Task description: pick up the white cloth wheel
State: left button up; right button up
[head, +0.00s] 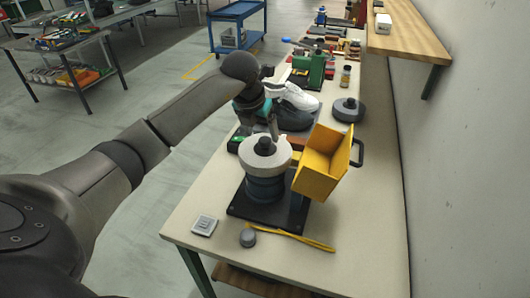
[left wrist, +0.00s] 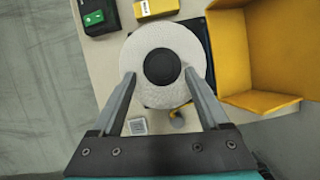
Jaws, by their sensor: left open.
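The white cloth wheel (head: 251,155) lies flat on top of a dark round motor body (head: 265,188), with a black hub (head: 265,146) at its middle. In the left wrist view the wheel (left wrist: 165,98) shows from above as a pale disc with a dark centre. My left gripper (head: 273,132) is at the wheel's far side in the head view. Its jaws are open and empty; in the left wrist view the fingertips (left wrist: 159,76) overlap the wheel's left and right edges. I cannot tell whether they touch it. My right gripper is not in view.
A yellow guard (head: 318,160) stands close at the wheel's right. A grey button (head: 248,238), a switch plate (head: 204,225) and a yellow strap (head: 300,239) lie in front. Shoes (head: 295,97) and a grey disc (head: 348,109) are behind. The wall bounds the right.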

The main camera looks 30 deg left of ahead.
aim_at(265, 139)
pick_arm(q)
jog(key=shift+x, duration=1.6)
jog(key=shift+d, duration=0.15)
jog(key=shift+r, duration=0.1)
grip_shut()
jog(key=shift+w, duration=0.1)
